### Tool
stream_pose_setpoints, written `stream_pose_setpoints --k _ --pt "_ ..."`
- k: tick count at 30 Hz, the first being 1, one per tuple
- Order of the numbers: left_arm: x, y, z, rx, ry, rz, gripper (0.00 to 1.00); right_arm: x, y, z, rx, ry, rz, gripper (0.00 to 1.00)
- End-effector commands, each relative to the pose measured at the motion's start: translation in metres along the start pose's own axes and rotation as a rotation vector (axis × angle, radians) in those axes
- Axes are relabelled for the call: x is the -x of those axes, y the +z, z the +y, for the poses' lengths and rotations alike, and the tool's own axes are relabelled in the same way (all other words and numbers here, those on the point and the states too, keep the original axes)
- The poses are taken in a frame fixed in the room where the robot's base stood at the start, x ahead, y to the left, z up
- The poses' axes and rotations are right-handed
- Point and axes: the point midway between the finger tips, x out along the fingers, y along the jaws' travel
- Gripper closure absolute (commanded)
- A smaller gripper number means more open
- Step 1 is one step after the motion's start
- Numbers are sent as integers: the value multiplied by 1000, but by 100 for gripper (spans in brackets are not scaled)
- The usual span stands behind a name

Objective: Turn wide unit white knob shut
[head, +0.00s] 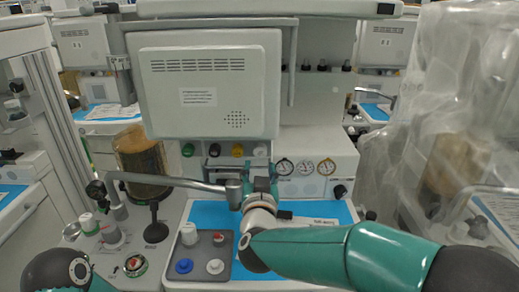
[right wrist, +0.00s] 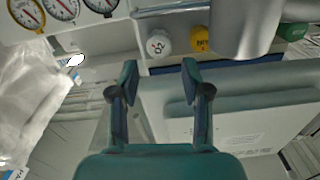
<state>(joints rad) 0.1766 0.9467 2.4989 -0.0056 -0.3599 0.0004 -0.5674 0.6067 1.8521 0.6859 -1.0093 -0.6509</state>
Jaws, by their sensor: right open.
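The wide unit (head: 318,150) stands in the middle of the head view, with a row of knobs below its big grey panel. The white knob (head: 260,151) is at the right end of that row, close to the gauges. In the right wrist view the white knob (right wrist: 158,45) shows dark marking on its face and sits beyond the fingertips. My right gripper (head: 261,175) is open and empty in front of and just below the white knob. In the right wrist view its fingers (right wrist: 158,78) are apart, with the knob between their lines and not touched. My left gripper is out of view.
A yellow knob (head: 237,150) sits beside the white one, and a green knob (head: 188,150) further left. Gauges (head: 306,168) are on the right. A metal bar (head: 170,181) crosses low in front. A grey tray (head: 205,256) with small parts lies on the blue mat (head: 325,210).

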Motion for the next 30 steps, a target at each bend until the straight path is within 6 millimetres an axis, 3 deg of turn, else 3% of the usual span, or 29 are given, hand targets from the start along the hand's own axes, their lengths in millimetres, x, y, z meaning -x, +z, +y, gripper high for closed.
stream_pose_setpoints --k 6,12,18,26,30 --pt "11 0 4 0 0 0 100 -48 -1 2 0 4 -1 52" --pt "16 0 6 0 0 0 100 -77 -1 2 0 4 0 52" --pt "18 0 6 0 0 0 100 -89 0 2 1 3 0 52" --pt "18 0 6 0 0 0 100 -90 0 2 1 2 -1 52" --pt "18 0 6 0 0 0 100 -90 0 2 0 2 -1 71"
